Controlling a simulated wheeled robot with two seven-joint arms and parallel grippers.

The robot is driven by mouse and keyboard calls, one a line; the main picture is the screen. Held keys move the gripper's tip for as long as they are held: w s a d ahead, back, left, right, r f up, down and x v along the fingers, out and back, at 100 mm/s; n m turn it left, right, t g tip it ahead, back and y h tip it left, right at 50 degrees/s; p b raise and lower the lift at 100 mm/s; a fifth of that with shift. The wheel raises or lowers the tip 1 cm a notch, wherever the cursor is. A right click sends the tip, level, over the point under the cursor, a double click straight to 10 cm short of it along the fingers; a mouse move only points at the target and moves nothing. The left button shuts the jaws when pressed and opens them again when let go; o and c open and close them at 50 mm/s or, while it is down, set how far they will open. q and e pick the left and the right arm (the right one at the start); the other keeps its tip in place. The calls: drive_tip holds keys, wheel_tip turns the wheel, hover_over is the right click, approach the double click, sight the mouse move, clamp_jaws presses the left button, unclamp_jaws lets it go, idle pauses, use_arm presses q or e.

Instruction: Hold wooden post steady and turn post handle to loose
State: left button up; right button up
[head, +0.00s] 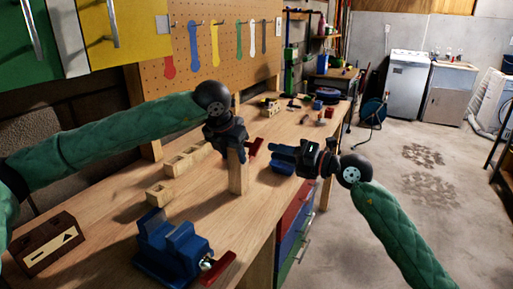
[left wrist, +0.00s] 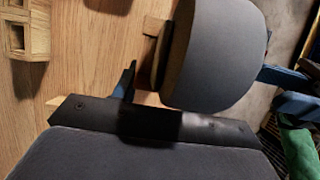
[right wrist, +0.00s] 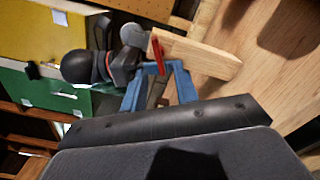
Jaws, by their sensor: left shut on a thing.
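The wooden post (head: 238,172) stands upright on the workbench, and it shows slanting in the right wrist view (right wrist: 208,57). A red handle (head: 256,148) sticks out from the post's upper right side and also shows in the right wrist view (right wrist: 157,52). My left gripper (head: 234,139) is shut on the post near its upper part; its arm hides some of the post. My right gripper (head: 276,150) is to the right of the handle, its blue fingers (right wrist: 158,85) spread with the handle just beyond them. I cannot tell whether they touch it.
A blue vise (head: 170,246) with a red handle sits at the bench's near edge. Wooden blocks (head: 178,166) lie left of the post. A pegboard with tools (head: 215,40) stands behind. Small items clutter the far bench (head: 300,112). The floor on the right is clear.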

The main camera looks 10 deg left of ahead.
sight(257, 145)
drive_tip(key=x, duration=0.7)
clamp_jaws()
